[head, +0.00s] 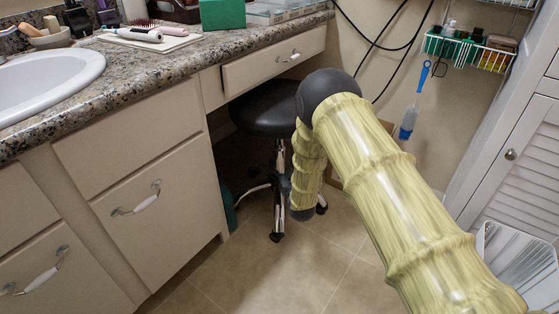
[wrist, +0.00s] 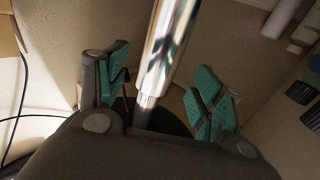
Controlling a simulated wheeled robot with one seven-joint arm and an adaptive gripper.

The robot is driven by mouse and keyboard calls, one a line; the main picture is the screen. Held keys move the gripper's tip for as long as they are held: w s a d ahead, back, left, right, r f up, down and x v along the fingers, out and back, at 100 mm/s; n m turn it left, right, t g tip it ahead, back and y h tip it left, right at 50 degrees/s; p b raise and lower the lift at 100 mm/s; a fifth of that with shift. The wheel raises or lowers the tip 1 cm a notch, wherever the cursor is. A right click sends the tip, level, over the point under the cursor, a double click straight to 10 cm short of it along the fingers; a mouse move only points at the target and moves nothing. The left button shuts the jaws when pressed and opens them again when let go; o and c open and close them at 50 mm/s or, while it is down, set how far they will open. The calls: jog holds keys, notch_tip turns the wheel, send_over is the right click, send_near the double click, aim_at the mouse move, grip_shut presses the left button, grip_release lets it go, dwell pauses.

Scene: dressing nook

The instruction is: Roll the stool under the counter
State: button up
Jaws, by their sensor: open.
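The stool (head: 262,108) has a round black seat, a chrome post and a wheeled base. It stands upright on the tiles, its seat partly below the drawer of the granite counter (head: 225,47). My arm hides the seat's right side and part of the base. In the wrist view, my gripper (wrist: 162,88) is open, with green-padded fingers on either side of the chrome post (wrist: 168,45). I see gaps between the pads and the post, and cannot tell any contact. In the head view the gripper's fingers are hidden behind my arm.
A cabinet (head: 150,200) with drawers borders the knee space on the left. A wire rack (head: 468,52) and a blue brush (head: 410,118) hang on the right wall. A louvered door (head: 515,175) and a white bin (head: 510,255) are at right. Floor tiles (head: 280,285) in front are clear.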

aim_at(281, 160)
jog(key=shift+b+x, duration=1.15)
jog(key=shift+x, duration=1.7)
